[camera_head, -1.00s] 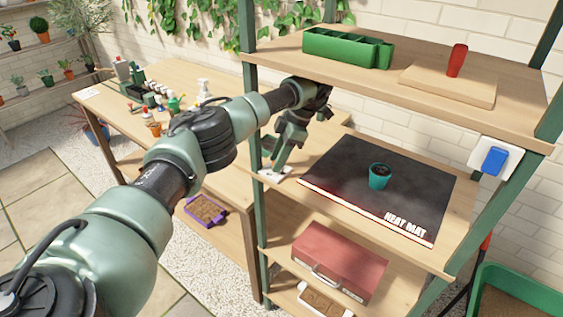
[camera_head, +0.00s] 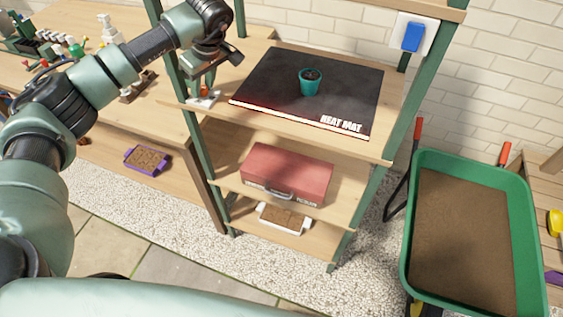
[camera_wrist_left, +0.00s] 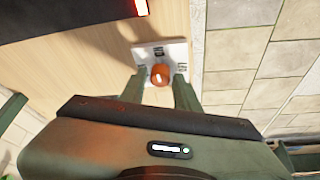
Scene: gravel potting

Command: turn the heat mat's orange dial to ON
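The orange dial (camera_wrist_left: 160,75) sits on a white plate (camera_wrist_left: 176,50) with small dark labels, too small to read. The plate also shows in the head view (camera_head: 203,99), at the left front corner of the shelf beside the heat mat (camera_head: 262,85). The mat is black, with a glowing red front edge. My left gripper (camera_wrist_left: 161,82) points down at the plate, its fingers on either side of the dial. A narrow gap seems to show on each side, so it looks open around the dial. A pale mark shows on the dial. My right gripper is not in view.
A teal pot (camera_head: 310,84) with soil stands on the mat. A green shelf post (camera_head: 190,130) is close to my left gripper. A red toolbox (camera_head: 288,174) lies on the shelf below. A blue switch (camera_head: 411,37) is at the right. A green soil-filled wheelbarrow (camera_head: 409,235) stands at the lower right.

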